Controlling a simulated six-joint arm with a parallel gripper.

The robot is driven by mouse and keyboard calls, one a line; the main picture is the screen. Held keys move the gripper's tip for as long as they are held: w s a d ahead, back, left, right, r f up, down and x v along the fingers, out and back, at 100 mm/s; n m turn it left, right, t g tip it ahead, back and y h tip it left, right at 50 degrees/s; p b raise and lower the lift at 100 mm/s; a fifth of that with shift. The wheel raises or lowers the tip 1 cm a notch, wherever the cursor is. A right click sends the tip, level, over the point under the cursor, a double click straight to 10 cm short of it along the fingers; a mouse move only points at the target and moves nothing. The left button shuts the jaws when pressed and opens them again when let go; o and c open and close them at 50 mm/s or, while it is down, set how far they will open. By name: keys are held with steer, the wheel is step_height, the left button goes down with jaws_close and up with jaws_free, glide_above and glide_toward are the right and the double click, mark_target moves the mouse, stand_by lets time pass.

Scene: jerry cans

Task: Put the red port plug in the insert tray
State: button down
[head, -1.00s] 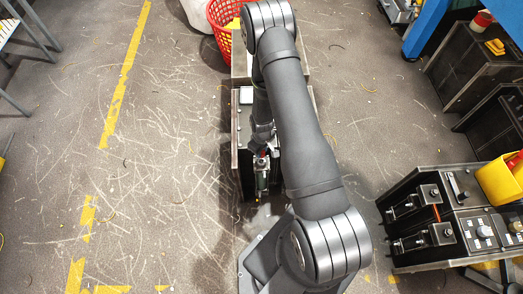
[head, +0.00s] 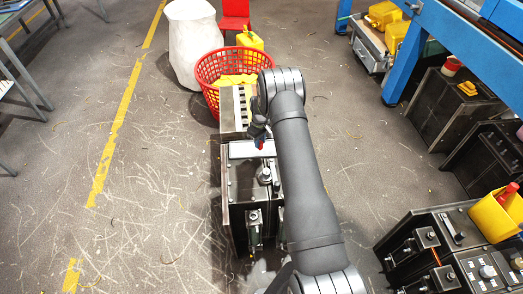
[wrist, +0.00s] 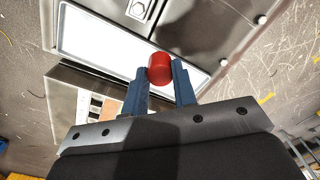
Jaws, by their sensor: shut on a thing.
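My gripper (head: 260,142) has two blue fingers shut on the red port plug (wrist: 160,68), a short red cylinder held between the fingertips in the wrist view. In the head view the plug (head: 260,145) is a small red spot below my gripper. It is above the machine's top, near a pale panel; I cannot tell the height. A narrow slotted tray (head: 239,122), seemingly the insert tray, lies beyond the panel. In the wrist view its pale and orange-brown compartments (wrist: 96,105) show left of the fingers. My arm hides its right side in the head view.
A bright panel (wrist: 85,35) and bolts lie under the plug. A red basket (head: 205,72) with yellow things stands behind the tray, with a white bin (head: 190,40) beside it. Black machines and a yellow bin (head: 495,215) stand at right. The left floor is open.

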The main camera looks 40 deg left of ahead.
steer(key=w+a+r, duration=0.1)
steer(key=w+r, duration=0.1)
steer(key=w, duration=0.1)
glide_above(240, 150)
step_height(240, 150, down, 6)
steer(key=f, duration=0.1)
steer(key=shift+d+f, duration=0.2)
steer(key=shift+f, duration=1.55)
steer(key=c, duration=1.6)
jaws_free()
steer(key=shift+f, duration=0.15)
steer(key=o, duration=0.4)
steer(key=shift+o, duration=0.2)
step_height(240, 150, up, 12)
